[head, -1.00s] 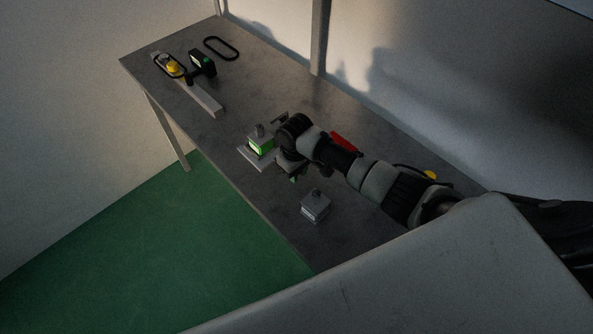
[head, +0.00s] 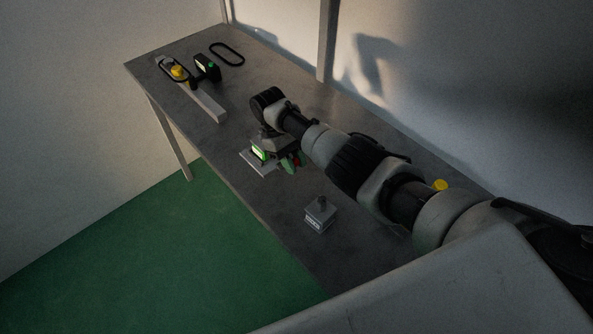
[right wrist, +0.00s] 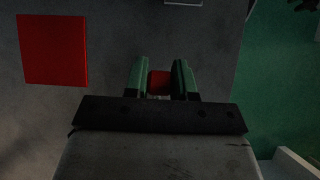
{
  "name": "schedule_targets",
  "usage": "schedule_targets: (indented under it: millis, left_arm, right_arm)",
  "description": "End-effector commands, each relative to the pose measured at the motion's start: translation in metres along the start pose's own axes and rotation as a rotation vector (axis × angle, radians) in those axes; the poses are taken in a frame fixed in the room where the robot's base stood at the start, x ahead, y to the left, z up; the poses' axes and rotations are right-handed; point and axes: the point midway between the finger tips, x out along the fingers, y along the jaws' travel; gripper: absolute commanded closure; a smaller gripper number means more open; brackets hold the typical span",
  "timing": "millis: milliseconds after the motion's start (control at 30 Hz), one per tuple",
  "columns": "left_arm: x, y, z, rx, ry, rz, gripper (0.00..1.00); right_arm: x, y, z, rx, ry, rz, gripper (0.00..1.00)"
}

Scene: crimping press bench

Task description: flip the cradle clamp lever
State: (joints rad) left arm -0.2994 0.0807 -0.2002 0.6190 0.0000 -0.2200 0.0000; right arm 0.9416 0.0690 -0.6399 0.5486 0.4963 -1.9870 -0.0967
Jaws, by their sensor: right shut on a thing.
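A bit of red also shows by the fingers in the head view. My left gripper is not in view.
A grey block with a dark knob (head: 320,214) stands nearer on the bench (head: 270,205). A long pale bar (head: 207,107), a black device (head: 207,67) and a black loop (head: 227,53) are at the far end. A red flat panel (right wrist: 52,50) shows in the wrist view.

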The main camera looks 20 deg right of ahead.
Motion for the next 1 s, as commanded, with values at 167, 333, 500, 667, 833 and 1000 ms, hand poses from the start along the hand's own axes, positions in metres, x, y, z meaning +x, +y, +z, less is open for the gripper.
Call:
schedule_targets:
  millis: [167,333,500,667,833,1000]
  left_arm:
    - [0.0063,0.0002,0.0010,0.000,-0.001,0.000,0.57]
    - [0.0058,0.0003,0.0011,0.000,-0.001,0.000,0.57]
    - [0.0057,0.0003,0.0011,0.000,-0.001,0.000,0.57]
    - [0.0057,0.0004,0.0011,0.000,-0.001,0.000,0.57]
    - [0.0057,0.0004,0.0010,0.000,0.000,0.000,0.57]
    - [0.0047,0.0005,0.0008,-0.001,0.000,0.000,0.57]
  right_arm:
    - [-0.0024,0.0000,-0.0013,0.000,-0.021,0.000,1.00]
    - [-0.0033,-0.0001,-0.0007,-0.001,-0.024,0.000,1.00]
    - [-0.0033,-0.0001,-0.0007,-0.001,-0.023,0.001,1.00]
    - [-0.0031,0.0000,-0.0007,-0.001,-0.023,0.001,0.53]
    - [-0.0026,0.0000,-0.0007,0.000,-0.024,0.000,0.49]
    - [-0.0031,0.0002,-0.0001,0.000,-0.025,0.000,0.49]
